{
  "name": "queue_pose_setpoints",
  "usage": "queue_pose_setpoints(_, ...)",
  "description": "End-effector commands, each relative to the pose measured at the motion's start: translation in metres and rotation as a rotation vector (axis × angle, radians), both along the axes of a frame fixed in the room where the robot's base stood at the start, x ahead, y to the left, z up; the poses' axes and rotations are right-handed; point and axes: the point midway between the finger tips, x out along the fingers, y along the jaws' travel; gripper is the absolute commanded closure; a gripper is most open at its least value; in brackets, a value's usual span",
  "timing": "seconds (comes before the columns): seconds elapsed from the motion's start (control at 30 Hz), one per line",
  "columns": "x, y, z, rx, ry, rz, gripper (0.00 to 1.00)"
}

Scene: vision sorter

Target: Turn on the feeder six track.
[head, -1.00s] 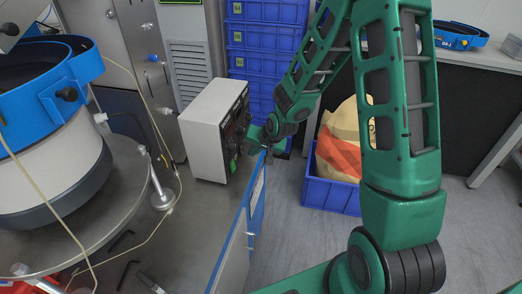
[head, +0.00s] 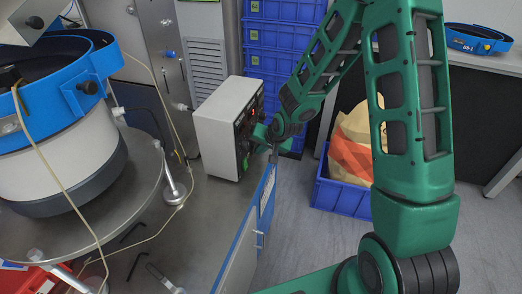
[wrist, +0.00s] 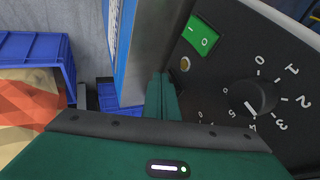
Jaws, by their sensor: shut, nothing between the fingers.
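The feeder controller is a pale box (head: 222,128) with a black front panel, standing on the metal table in the head view. In the wrist view its panel (wrist: 218,85) carries a green rocker switch (wrist: 202,37) marked I and O, and a black numbered knob (wrist: 254,97). I cannot tell which side of the rocker is pressed. A small red light (head: 251,112) shows on the panel in the head view. My gripper (wrist: 160,80) is shut and empty, its fingertips left of and below the switch in the wrist view. Contact with the panel is not visible.
A blue-rimmed bowl feeder (head: 60,85) stands left on a round plate. A blue-and-white edge panel (head: 245,232) runs along the table's right side. Stacked blue crates (head: 282,38) stand behind. A blue bin (head: 340,195) with a sack is on the floor right.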

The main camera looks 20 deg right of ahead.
Motion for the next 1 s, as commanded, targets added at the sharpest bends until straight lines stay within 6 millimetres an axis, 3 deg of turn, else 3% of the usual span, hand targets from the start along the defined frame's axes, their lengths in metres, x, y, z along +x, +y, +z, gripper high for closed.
queue_pose_setpoints(0.5, 0.001, 0.0, 0.017, 0.0, -0.003, 0.001, 1.0)
queue_pose_setpoints(1.0, -0.006, -0.008, 0.018, 0.0, -0.001, 0.004, 1.0)
